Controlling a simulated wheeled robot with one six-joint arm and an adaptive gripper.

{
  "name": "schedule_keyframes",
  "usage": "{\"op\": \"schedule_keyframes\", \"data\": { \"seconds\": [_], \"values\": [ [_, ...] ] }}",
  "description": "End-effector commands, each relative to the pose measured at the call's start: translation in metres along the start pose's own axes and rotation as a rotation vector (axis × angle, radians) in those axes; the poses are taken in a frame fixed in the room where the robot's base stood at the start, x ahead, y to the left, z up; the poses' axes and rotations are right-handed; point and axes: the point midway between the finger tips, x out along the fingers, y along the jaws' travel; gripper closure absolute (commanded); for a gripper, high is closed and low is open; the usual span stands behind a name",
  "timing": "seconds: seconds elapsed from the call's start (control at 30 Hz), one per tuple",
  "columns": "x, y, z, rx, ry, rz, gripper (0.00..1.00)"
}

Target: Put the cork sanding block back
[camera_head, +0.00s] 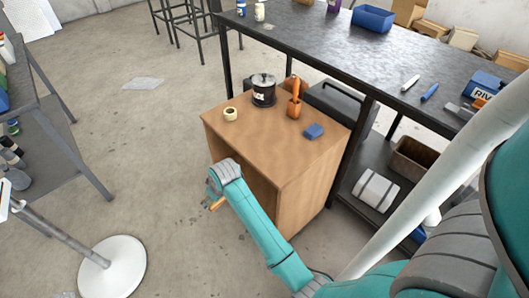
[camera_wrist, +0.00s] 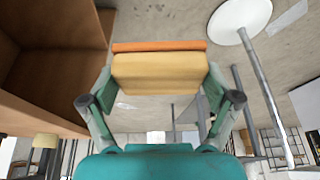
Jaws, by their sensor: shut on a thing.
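The cork sanding block (camera_wrist: 160,73) is a tan block with an orange layer along one face. In the wrist view it sits between the fingers of my gripper (camera_wrist: 160,85), which is shut on it. In the head view my gripper (camera_head: 215,200) is in front of the wooden cabinet, near its left front corner and below its top. Only a small orange-tan part of the block (camera_head: 216,204) shows there; my wrist hides the rest. The cabinet (camera_head: 225,130) has an open front, and its inside (camera_wrist: 45,70) shows at left in the wrist view.
On the cabinet top are a tape roll (camera_head: 230,114), a dark pot (camera_head: 263,90), an orange holder (camera_head: 294,106) and a blue block (camera_head: 313,131). A dark workbench (camera_head: 330,45) stands behind. A round white stand base (camera_head: 112,265) is on the floor at left.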

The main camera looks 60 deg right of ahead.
Motion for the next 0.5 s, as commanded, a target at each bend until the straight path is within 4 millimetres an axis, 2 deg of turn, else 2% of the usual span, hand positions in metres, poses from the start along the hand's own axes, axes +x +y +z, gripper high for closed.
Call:
{"op": "schedule_keyframes", "data": {
  "seconds": [0.03,0.2,0.4,0.5],
  "values": [
    [-0.011,0.029,-0.008,0.022,0.005,0.009,0.50],
    [-0.048,0.111,-0.020,0.060,0.006,0.022,0.50],
    [-0.099,0.207,-0.016,0.094,0.012,0.042,0.50],
    [-0.123,0.246,-0.008,0.106,0.013,0.049,0.50]
  ]
}}
